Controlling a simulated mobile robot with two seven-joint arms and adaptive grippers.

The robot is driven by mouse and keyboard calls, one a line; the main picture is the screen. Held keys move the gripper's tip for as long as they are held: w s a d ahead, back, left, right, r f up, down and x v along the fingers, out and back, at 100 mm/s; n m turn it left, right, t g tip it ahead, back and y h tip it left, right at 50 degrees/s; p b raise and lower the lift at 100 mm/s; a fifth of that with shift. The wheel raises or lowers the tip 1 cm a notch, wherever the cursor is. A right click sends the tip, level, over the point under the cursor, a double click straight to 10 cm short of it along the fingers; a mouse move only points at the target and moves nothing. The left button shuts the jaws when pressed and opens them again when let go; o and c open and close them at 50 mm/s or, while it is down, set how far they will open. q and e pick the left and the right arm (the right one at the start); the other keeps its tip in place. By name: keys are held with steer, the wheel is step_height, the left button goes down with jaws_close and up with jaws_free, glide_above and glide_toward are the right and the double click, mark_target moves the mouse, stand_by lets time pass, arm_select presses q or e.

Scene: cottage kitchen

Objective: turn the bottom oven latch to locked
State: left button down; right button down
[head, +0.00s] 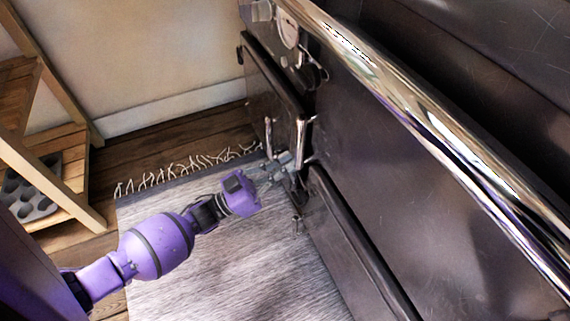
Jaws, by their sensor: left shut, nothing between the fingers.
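The dark oven range (400,170) fills the right side of the head view. Metal latch parts show along its front: an upper one (315,75), a middle one (300,135) and a small low one (297,224) beside the lower door (350,250). My left gripper (287,164) is shut and empty, at the range front below the middle metal part. It overlaps the dark hardware there; I cannot tell whether it touches it. The gripper partly hides that spot, so the bottom latch's position cannot be read. My right gripper is not in view.
A long chrome rail (420,125) runs along the range front above my gripper. A grey fringed rug (220,275) covers the floor. A wooden shelf (75,200) with a muffin tin (32,190) stands at the left. A pale wall (150,60) closes the back.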

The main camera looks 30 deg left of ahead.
arm_select(q)
steer(key=v, duration=0.8)
